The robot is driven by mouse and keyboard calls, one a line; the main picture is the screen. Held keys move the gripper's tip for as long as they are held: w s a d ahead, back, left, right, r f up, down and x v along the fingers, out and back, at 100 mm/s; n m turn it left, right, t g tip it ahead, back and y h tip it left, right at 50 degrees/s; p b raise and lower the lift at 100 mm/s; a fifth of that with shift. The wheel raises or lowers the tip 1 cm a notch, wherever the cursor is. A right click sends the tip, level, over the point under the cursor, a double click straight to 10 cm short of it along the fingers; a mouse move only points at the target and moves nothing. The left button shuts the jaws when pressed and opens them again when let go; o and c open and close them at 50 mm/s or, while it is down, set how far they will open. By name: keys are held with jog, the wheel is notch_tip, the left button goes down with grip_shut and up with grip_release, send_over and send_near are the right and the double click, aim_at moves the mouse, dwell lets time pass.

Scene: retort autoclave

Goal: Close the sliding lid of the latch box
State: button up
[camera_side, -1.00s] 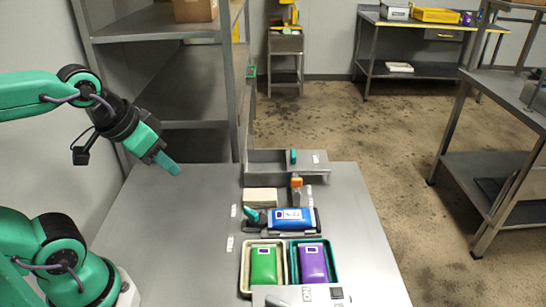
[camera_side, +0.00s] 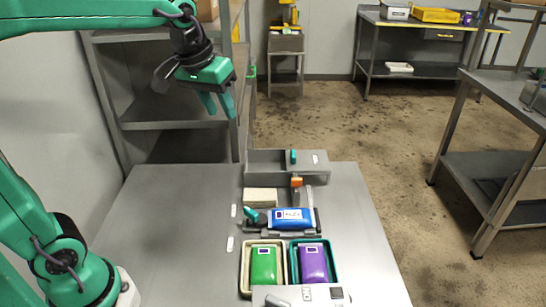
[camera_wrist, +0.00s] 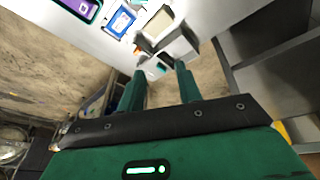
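A grey box (camera_side: 262,170) that looks like the latch box stands at the back of the table, with a small teal knob (camera_side: 293,157) upright on its top. How far its lid stands open is unclear. In the wrist view the grey box (camera_wrist: 182,47) lies beyond my fingertips, with a teal spot (camera_wrist: 161,68) near its end. My gripper (camera_side: 218,118) is high above and left of the box, fingers pointing down, apart and empty. The open fingers also show in the wrist view (camera_wrist: 160,68).
In front of the box are a cream block (camera_side: 260,196), an orange piece (camera_side: 296,182) and a blue pack (camera_side: 291,219) on a dark holder. Nearer are a green pack (camera_side: 263,265) and a purple pack (camera_side: 313,263) in trays. The left table is mostly clear; a shelf rack (camera_side: 165,115) stands behind.

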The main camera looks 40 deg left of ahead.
jog(key=w+n+g, duration=0.1)
jog(key=w, duration=0.7)
jog(key=n+g, duration=0.3)
jog(key=n, duration=0.2)
send_over(293, 153)
notch_tip(293, 153, down, 16)
jog(key=shift+s+f, duration=0.1)
jog(key=shift+w+f, duration=0.2)
jog(key=shift+f, duration=0.1)
jog(key=shift+f, duration=0.1)
jog(key=shift+f, duration=3.8)
grip_shut()
